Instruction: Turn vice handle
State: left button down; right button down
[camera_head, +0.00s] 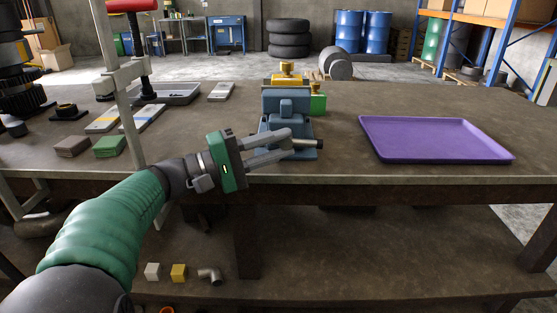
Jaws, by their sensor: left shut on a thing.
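A blue-grey vice (286,105) stands near the front edge of the workbench, left of a purple tray. Its handle (305,143) is a short bar low at the front of the vice, with its end showing to the right. My left gripper (289,143) reaches in from the left at the bench edge. Its two grey fingers are closed on the handle, hiding part of it. My right gripper is not in view.
The purple tray (434,138) lies empty at the right. Yellow and green blocks with brass knobs (318,104) stand behind the vice. A grey metal post (120,85) rises at the left. Sponges and pads (110,146) lie left. Bench room between vice and tray is clear.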

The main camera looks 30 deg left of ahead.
pick_arm(q)
jog(key=shift+f+b, duration=0.35)
jog(key=shift+f, duration=0.05)
jog(key=shift+t, duration=0.3)
jog(key=c, duration=1.2)
grip_release()
jog(key=shift+w+r, duration=0.1)
jog(key=shift+o, duration=0.2)
jog(key=shift+r, duration=0.1)
jog(key=shift+a, duration=0.15)
jog(key=p+v, duration=0.2)
jog(key=v, duration=1.4)
jog(key=shift+s+a+f+p, duration=0.2)
jog(key=shift+s+f+p, duration=0.1)
